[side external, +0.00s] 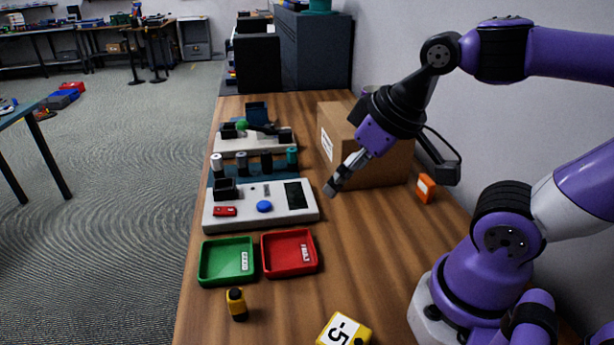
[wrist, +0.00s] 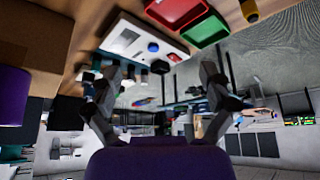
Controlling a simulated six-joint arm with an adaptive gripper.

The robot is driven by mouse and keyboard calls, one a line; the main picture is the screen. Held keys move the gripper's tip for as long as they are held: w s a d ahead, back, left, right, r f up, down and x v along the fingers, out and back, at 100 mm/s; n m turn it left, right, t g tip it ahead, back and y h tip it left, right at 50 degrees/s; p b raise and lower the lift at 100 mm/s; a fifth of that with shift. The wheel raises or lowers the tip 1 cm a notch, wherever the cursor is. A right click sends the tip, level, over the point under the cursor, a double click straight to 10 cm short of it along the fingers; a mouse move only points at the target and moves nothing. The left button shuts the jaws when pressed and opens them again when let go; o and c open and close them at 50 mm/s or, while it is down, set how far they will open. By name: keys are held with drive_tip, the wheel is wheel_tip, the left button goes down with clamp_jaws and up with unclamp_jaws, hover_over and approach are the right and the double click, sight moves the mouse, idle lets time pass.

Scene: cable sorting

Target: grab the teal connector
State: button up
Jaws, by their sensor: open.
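A small teal cylinder (side external: 291,155), which looks like the teal connector, stands upright at the right end of a row of cylinders on a dark teal rack (side external: 222,178). A white and two dark cylinders stand to its left. My gripper (side external: 333,188) hangs in the air in front of the cardboard box, right of the white panel and apart from the connector. In the wrist view my gripper (wrist: 160,75) has its two fingers spread with nothing between them. I cannot pick out the teal connector surely in the wrist view.
A white panel (side external: 240,212) with a blue button lies before the rack. Green (side external: 203,262) and red (side external: 290,235) trays lie nearer. A cardboard box (side external: 395,165) stands behind my gripper. An orange block (side external: 426,188) is at the right. The table's middle right is clear.

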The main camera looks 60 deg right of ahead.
drive_tip(key=c, duration=0.4)
drive_tip(key=m+h, duration=0.3)
drive_tip(key=m, duration=0.3)
hover_over(293, 150)
drive_tip(key=s+a, duration=0.3)
wheel_tip(293, 150, down, 6)
drive_tip(key=shift+m+g, duration=0.3)
drive_tip(key=shift+m, duration=0.1)
drive_tip(key=x, duration=0.6)
drive_tip(key=shift+s+d, duration=0.15)
drive_tip(key=shift+d, duration=0.1)
drive_tip(key=shift+s+x, duration=0.1)
drive_tip(key=shift+x, duration=1.35)
drive_tip(key=shift+s+x, duration=0.15)
drive_tip(key=shift+x, duration=1.35)
